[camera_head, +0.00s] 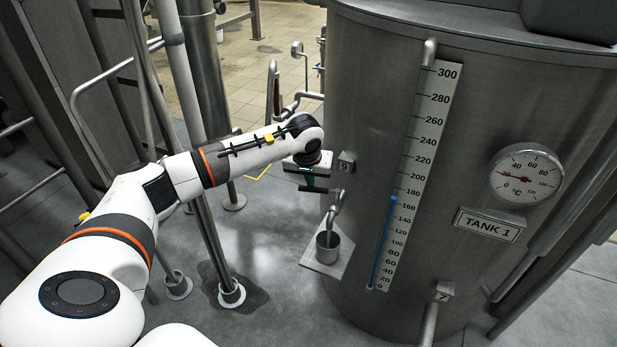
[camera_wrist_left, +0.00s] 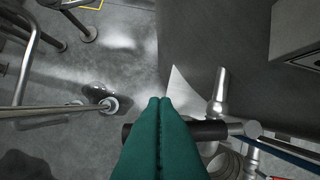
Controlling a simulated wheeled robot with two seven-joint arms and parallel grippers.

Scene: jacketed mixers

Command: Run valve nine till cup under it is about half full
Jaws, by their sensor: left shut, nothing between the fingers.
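The plate marked 9 (camera_head: 346,163) is on the tank wall. Below it a bent metal spout (camera_head: 337,205) points down at a small metal cup (camera_head: 328,248), which stands on a pale shelf (camera_head: 338,266). My left gripper (camera_head: 316,183) is shut and empty beside the valve. In the wrist view its green fingers (camera_wrist_left: 160,102) cross in front of the black valve handle (camera_wrist_left: 205,131); I cannot tell whether they touch it. The cup (camera_wrist_left: 222,163) is partly hidden there, and its liquid level cannot be made out. My right gripper is not in view.
The tank (camera_head: 390,60) has a level scale (camera_head: 418,160) with blue reaching about 170, a dial gauge (camera_head: 527,173) and a TANK 1 sign (camera_head: 487,224). A plate marked 7 (camera_head: 442,291) is lower right. Metal posts (camera_head: 215,245) stand left of the valve.

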